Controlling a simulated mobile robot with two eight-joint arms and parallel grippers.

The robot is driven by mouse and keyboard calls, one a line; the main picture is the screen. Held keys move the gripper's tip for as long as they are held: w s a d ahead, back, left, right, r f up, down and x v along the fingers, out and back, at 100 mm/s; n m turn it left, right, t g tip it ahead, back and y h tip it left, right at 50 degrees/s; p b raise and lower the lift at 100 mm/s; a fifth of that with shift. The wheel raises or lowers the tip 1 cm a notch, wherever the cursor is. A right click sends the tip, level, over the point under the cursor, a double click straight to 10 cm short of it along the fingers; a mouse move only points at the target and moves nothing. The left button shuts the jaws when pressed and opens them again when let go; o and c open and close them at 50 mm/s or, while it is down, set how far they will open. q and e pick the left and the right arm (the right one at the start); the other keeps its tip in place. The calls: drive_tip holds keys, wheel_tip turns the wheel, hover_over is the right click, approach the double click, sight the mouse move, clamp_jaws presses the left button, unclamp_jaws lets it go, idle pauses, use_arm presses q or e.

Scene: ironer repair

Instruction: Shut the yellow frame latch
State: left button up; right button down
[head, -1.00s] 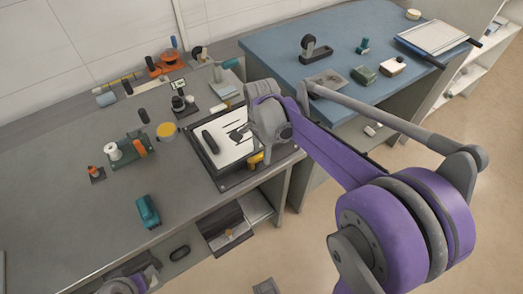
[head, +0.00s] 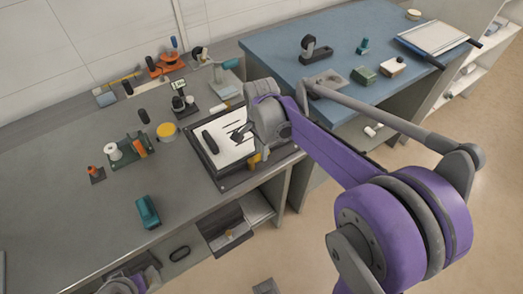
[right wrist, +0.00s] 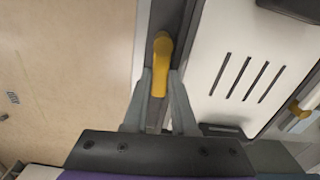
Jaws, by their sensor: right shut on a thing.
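The yellow frame latch (right wrist: 161,62) lies along the dark edge of the frame in the right wrist view. My right gripper (right wrist: 160,80) has a finger on each side of the latch and is shut on it. In the head view the yellow of a latch (head: 254,160) shows at the front right of the dark frame (head: 198,152), just below my right gripper (head: 247,136). The white slotted panel (right wrist: 225,65) lies inside the frame. Part of my left arm shows at the bottom left of the head view; its jaws are not clear.
Another yellow latch (right wrist: 301,108) shows at the right of the wrist view. A black bar (head: 210,141) lies on the panel. An open drawer (head: 228,240) is below the bench. A blue table (head: 280,45) stands behind.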

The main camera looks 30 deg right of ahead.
sight(245, 156)
drive_tip(key=n, duration=0.1)
drive_tip(key=w+n, duration=0.1)
drive_tip(key=n, duration=0.2)
drive_tip(key=shift+w+a, duration=0.15)
drive_tip(key=shift+a, duration=0.1)
drive_tip(key=n, duration=0.3)
drive_tip(key=w+a+n, duration=0.1)
drive_tip(key=shift+n, duration=0.4)
drive_tip(key=n, duration=0.2)
drive_tip(key=a+n, duration=0.1)
drive_tip(key=n, duration=0.1)
drive_tip(key=shift+w+a, duration=0.15)
drive_tip(key=shift+w, duration=0.25)
drive_tip(key=shift+a+n, duration=0.3)
drive_tip(key=shift+n, duration=0.8)
drive_tip(key=shift+a+n, duration=0.3)
drive_tip(key=shift+n, duration=0.8)
drive_tip(key=c, duration=0.7)
unclamp_jaws()
drive_tip(key=shift+r, duration=0.15)
wheel_tip(245, 156, up, 11)
drive_tip(key=shift+f+p, duration=0.2)
drive_tip(key=shift+p, duration=0.2)
